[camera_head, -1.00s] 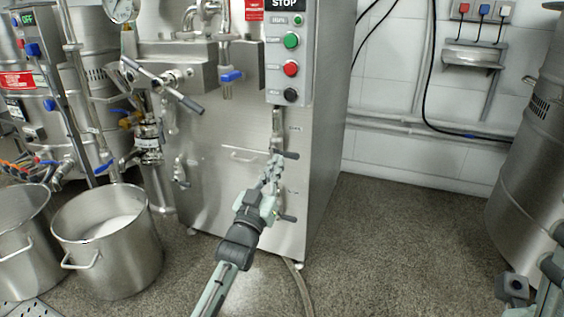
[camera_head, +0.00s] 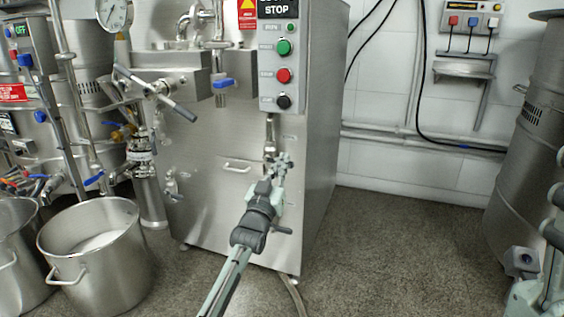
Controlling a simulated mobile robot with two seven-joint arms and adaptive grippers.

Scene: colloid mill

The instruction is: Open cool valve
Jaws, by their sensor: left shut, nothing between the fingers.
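A steel machine cabinet (camera_head: 215,200) stands in the middle. A short vertical steel pipe with a valve (camera_head: 270,135) is on its front near the right edge, below the button panel. My left gripper (camera_head: 284,160) is at the lower end of this pipe, fingers upward, shut and empty. It covers the area where a dark valve handle sits, so I cannot tell whether it touches it. A second dark handle (camera_head: 283,230) sticks out lower down, partly behind my left arm. I see no label marking the cool valve. Part of my right arm shows at the right edge; its gripper is out of view.
A button panel (camera_head: 283,75) with a STOP sign is above the pipe. A blue-handled valve (camera_head: 222,83) and a long lever (camera_head: 170,98) are to the left. Steel pots (camera_head: 98,262) stand at lower left. A steel drum (camera_head: 525,130) is at right. Floor between is clear.

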